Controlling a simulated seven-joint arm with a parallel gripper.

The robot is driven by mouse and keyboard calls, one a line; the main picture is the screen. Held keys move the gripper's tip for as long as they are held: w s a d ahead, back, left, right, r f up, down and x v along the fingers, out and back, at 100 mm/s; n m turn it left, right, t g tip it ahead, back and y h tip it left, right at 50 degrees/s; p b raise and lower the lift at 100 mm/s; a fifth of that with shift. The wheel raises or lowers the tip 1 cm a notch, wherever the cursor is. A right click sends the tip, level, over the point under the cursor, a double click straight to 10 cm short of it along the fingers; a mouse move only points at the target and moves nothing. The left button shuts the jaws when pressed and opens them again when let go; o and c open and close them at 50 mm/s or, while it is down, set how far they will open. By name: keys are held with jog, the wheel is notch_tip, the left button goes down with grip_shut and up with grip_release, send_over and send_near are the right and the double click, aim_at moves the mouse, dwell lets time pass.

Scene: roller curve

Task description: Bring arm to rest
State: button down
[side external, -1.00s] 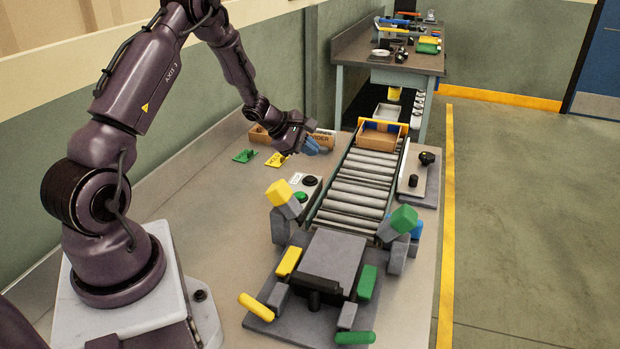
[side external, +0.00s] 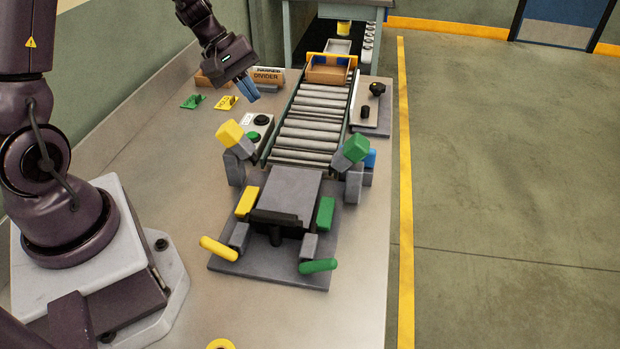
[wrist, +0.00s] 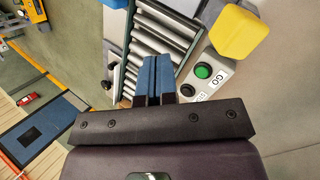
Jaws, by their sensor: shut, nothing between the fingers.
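My gripper (side external: 249,91) is shut and empty, with its blue fingers pressed together. In the side external view it hangs above the table near the far left side of the roller conveyor (side external: 309,122), in front of the divider box. In the wrist view my gripper (wrist: 154,72) shows its two blue fingers side by side with nothing between them. The conveyor rollers (wrist: 165,45) lie beyond the fingers there, and the green GO button (wrist: 203,71) is to their right.
A cardboard box (side external: 328,72) sits at the conveyor's far end. A grey fixture (side external: 284,190) with yellow and green levers stands at the near end. A button panel (side external: 257,130) is left of the rollers. Green (side external: 193,101) and yellow (side external: 227,102) pieces lie on the table.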

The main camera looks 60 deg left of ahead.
jog(key=s+d+r+m+t+y, duration=0.1)
jog(key=s+d+r+m+y, duration=0.3)
jog(key=s+d+r+m, duration=0.9)
notch_tip(320, 180, up, 3)
jog(key=shift+s+d+f+m+y, duration=0.1)
jog(key=shift+s+d+m+y, duration=0.15)
jog(key=shift+s+m, duration=0.7)
jog(key=shift+s+n, duration=0.2)
jog(key=shift+n, duration=0.05)
